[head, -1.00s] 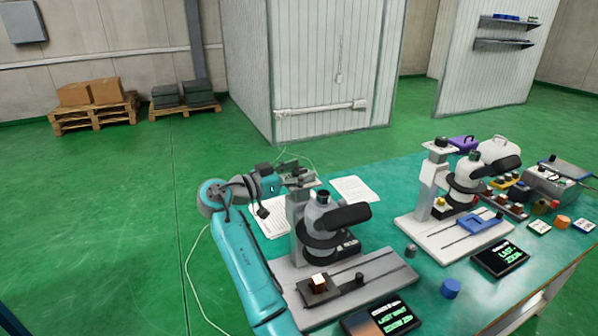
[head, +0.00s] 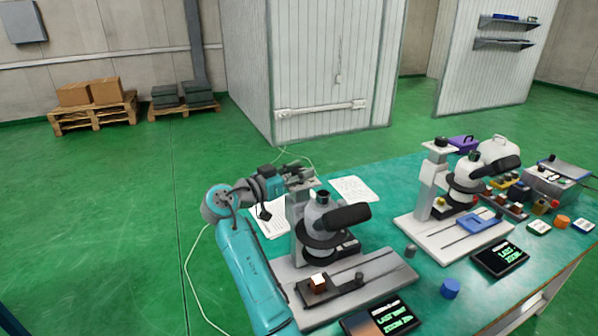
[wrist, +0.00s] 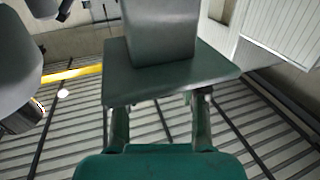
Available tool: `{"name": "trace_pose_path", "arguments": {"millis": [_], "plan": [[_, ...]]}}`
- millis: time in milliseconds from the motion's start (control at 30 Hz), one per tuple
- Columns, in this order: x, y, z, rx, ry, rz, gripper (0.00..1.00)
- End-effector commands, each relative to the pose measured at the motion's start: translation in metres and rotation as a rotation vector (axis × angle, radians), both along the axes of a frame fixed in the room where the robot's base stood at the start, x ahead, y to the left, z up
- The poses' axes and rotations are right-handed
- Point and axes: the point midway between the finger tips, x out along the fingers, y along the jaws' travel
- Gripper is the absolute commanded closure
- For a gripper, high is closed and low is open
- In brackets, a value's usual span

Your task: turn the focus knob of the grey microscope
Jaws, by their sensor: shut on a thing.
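The grey microscope (head: 322,218) stands on a grey base plate with a dark eyepiece head and a column at its back left. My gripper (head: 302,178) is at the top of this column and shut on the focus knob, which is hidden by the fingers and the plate. In the wrist view my gripper (wrist: 160,120) has one finger on either side, reaching to the column's flat top plate (wrist: 172,78). Part of the microscope's grey head (wrist: 18,70) shows at the left there.
A white microscope (head: 463,180) with a blue slide holder (head: 482,223) stands to the right. A dark display (head: 380,316), a blue cap (head: 450,288) and a small grey cylinder (head: 410,251) lie in front and between. Papers (head: 354,189) lie behind.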

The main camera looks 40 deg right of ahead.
Motion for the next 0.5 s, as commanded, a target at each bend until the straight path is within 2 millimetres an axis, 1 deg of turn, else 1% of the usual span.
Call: {"name": "trace_pose_path", "arguments": {"millis": [500], "plan": [[-0.0022, -0.0003, 0.0003, -0.001, -0.002, 0.393, 0.93]]}}
